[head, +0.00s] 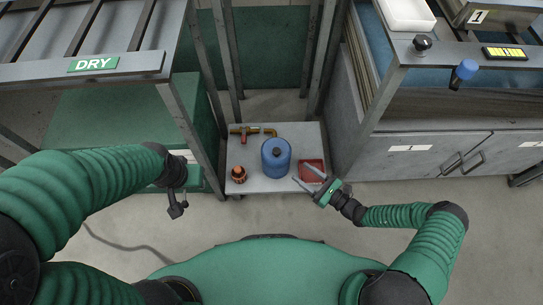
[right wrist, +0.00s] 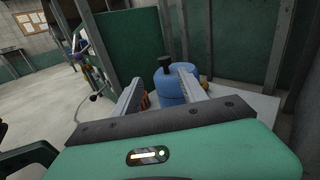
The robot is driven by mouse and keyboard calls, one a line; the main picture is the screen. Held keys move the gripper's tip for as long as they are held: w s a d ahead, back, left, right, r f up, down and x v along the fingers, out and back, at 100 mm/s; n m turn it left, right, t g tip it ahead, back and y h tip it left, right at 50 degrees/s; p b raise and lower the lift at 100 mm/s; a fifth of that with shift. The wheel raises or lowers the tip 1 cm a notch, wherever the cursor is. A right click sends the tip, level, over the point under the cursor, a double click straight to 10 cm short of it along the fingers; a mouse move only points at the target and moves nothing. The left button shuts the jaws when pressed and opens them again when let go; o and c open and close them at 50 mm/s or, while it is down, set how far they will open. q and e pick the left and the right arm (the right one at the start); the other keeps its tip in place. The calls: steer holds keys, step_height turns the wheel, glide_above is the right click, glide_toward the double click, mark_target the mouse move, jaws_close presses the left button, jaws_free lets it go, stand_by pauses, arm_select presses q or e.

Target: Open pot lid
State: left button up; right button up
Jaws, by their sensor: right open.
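A blue pot (head: 276,163) with a blue lid (head: 277,148) stands upright on a low white table between the racks. The lid rests on the pot and has a small dark knob on top. In the right wrist view the pot (right wrist: 177,86) stands ahead, with its dark knob (right wrist: 166,62) upright. My right gripper (head: 302,181) is open and empty, to the right of and nearer than the pot, apart from it. Its fingers point towards the pot. My left gripper (head: 177,210) hangs to the left, away from the table; its jaws are too small to read.
The low table (head: 257,185) also holds an orange-and-black item (head: 239,174), a brass pipe with a red valve (head: 243,131) and a red tray (head: 313,168). A DRY rack (head: 93,64) stands left. A sink cabinet (head: 420,153) stands right. Metal posts rise behind.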

mark_target(274, 149)
steer(key=shift+m+t, duration=0.4)
steer(key=b+x, duration=0.1)
steer(key=x, duration=0.4)
steer(key=f+b+x, duration=0.1)
steer(key=b+x, duration=0.1)
steer(key=x, duration=0.3)
steer(key=b+x, duration=0.2)
steer(key=x, duration=0.4)
steer(key=shift+w+d+f, duration=0.25)
steer(key=shift+w+a+r+b, duration=0.15)
steer(key=shift+w+a+b, duration=0.15)
steer(key=shift+w+a, duration=0.05)
arm_select(q)
steer(key=s+x, duration=0.1)
steer(key=x, duration=0.5)
steer(key=shift+s+a+f, duration=0.15)
steer(key=shift+a+f, duration=0.05)
arm_select(e)
jaws_close()
